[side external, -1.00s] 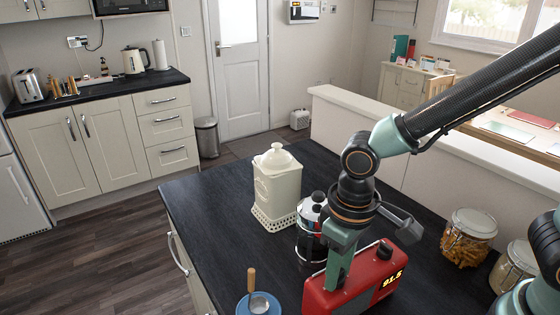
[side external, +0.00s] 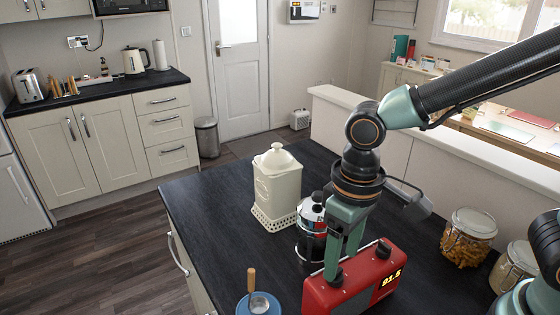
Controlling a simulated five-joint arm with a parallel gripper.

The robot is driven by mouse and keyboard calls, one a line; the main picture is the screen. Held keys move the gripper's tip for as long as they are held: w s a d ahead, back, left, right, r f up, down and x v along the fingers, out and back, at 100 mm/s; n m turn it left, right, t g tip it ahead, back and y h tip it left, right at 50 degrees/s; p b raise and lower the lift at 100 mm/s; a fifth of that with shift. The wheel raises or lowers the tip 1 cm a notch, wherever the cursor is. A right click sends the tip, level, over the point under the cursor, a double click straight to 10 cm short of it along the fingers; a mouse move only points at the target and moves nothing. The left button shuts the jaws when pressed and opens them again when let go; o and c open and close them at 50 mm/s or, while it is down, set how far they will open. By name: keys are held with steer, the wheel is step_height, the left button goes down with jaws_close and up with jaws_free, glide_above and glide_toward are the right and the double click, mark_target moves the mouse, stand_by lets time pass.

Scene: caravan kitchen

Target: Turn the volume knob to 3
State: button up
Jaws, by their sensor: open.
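The red radio (side external: 352,292) sits on the dark worktop with a lit display reading 91.5. One black knob (side external: 383,249) stands on the right part of its top. Another dark knob (side external: 337,276) shows at the left part of its top, at the tip of one finger. My gripper (side external: 345,259) points down over the radio's left half, open, with two green fingers apart and nothing visibly held. Whether a finger touches the left knob cannot be told. Knob markings are too small to read, so which knob is the volume is unclear.
A French press (side external: 312,228) stands close behind the radio, beside my fingers. A cream canister (side external: 277,185) is further back. A blue dish (side external: 258,304) with a wooden-handled utensil lies at the front left. Glass jars (side external: 469,238) stand at the right. The worktop (side external: 215,200) is clear at left.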

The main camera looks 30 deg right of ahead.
mark_target(339, 277)
step_height(339, 277, up, 8)
stand_by(0.5)
steer(key=f+n, duration=0.1)
steer(key=f, duration=0.3)
steer(key=f+n, duration=0.2)
steer(key=f, duration=0.2)
steer(key=f+n, duration=0.2)
steer(key=f, duration=0.2)
steer(key=shift+w, duration=0.3)
jaws_close()
